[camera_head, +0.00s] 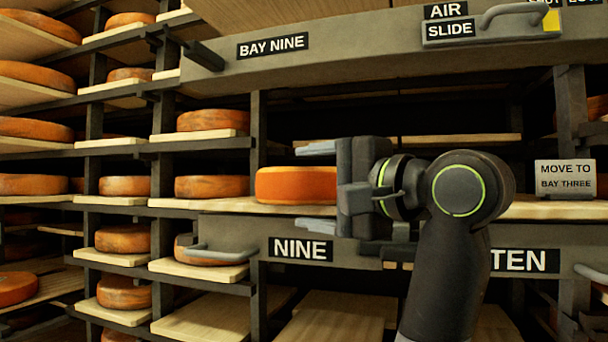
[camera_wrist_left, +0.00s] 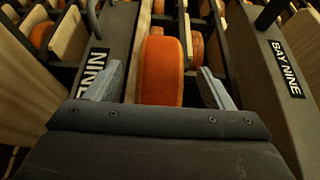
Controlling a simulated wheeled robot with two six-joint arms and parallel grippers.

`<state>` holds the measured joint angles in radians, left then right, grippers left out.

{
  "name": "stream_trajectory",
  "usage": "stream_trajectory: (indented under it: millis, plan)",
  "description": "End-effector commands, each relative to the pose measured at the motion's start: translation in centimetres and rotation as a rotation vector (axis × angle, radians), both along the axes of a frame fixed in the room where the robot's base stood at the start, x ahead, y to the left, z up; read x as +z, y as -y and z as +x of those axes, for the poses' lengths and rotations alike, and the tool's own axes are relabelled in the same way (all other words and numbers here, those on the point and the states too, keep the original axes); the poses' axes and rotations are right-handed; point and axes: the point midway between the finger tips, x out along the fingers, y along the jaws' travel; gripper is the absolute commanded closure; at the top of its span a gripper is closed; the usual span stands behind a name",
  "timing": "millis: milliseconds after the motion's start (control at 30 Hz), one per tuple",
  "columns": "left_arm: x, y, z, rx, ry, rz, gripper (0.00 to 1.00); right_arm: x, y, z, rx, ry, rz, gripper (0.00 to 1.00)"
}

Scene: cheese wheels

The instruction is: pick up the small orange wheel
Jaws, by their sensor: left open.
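The small orange wheel (camera_head: 290,186) lies flat on a wooden board in the bay above the NINE label. Its right end is hidden behind my left gripper (camera_head: 316,187). That gripper is open and turned so one pale finger is above the wheel's height and the other below it, by the front rail. In the left wrist view the orange wheel (camera_wrist_left: 160,78) shows between the two spread fingers of the gripper (camera_wrist_left: 160,88), with a gap on each side. I cannot tell whether the fingertips reach past its front face. My right gripper is not in view.
A grey rail labelled NINE (camera_head: 225,238) with a handle runs just below the wheel. A beam labelled BAY NINE (camera_head: 330,55) crosses above. Racks with several browner wheels (camera_head: 211,187) stand left. A MOVE TO BAY THREE sign (camera_head: 565,177) stands right.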

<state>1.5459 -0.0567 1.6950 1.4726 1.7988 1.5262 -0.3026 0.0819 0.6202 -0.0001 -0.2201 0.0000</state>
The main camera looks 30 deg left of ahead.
Motion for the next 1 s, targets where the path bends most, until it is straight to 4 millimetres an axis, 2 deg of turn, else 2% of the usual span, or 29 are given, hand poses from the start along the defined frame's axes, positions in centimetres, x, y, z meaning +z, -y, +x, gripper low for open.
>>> stream_trajectory:
  millis: [167, 500, 633, 867, 1000]
  plan:
    - [0.1, -0.8, 0.2, 0.001, -0.001, 0.0, 0.25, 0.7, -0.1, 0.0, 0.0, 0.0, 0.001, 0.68]
    - [0.4, -4.5, 1.2, 0.003, -0.002, 0.0, 0.25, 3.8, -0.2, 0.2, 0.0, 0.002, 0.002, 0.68]
    - [0.2, -5.3, 1.4, 0.001, -0.001, 0.0, 0.25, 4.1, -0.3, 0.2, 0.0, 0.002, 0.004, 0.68]
    - [0.0, -5.5, 1.4, 0.0, -0.001, 0.001, 0.25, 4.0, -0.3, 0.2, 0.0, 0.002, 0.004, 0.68]
    - [0.0, -5.4, 1.4, -0.001, -0.001, 0.001, 0.39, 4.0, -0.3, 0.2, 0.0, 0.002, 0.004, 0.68]
